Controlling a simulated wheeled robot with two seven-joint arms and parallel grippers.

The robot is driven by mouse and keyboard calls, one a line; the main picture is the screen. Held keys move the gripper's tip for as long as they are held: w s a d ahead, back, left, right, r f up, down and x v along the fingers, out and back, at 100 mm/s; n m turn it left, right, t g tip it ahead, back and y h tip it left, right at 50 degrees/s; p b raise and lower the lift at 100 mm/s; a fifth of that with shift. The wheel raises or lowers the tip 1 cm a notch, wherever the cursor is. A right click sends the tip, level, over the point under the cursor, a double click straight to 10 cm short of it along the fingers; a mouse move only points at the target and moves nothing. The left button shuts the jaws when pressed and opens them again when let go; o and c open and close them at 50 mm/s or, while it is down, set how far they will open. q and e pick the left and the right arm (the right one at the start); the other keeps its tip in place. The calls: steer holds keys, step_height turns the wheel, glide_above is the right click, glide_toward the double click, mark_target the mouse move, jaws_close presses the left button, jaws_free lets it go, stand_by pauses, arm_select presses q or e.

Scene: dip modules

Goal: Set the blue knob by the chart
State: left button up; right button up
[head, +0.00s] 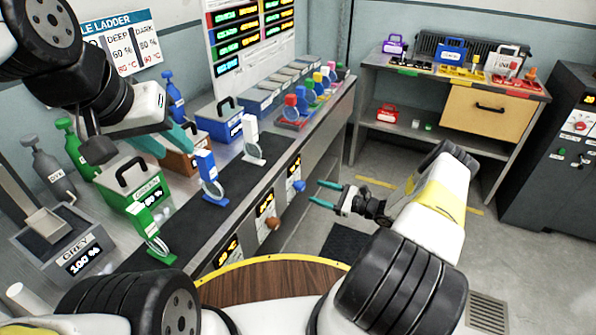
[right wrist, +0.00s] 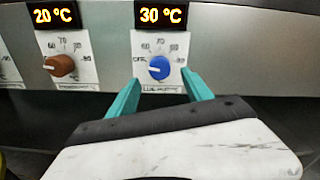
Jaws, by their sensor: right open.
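The blue knob (head: 299,186) is on the front panel of the long bench; in the right wrist view (right wrist: 159,67) its display (right wrist: 162,16) reads 30 °C. My right gripper (head: 317,192) is open and empty, facing the knob from the right in the head view. In the right wrist view its teal fingers (right wrist: 161,80) are apart, one each side of the knob's lower part; contact cannot be told. The chart (head: 122,45) on the wall is partly hidden by my left arm; it shows DEEP 60 %, 80 °C and DARK 80 %, 90 °C. My left gripper (head: 168,147) is open above the bench.
A brown knob (right wrist: 59,65) reading 20 °C is left of the blue one. The bench carries a green box (head: 133,190), a blue box (head: 220,122) and several upright clips. A round wooden top (head: 270,285) is in front. A shelf table (head: 450,75) stands at the back.

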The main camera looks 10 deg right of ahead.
mark_target(304, 187)
steer(key=x, duration=0.6)
steer(key=shift+a, duration=0.1)
steer(key=shift+c, duration=0.5)
jaws_close()
steer(key=shift+m, duration=0.4)
steer(key=m, duration=0.3)
steer(key=shift+m, duration=2)
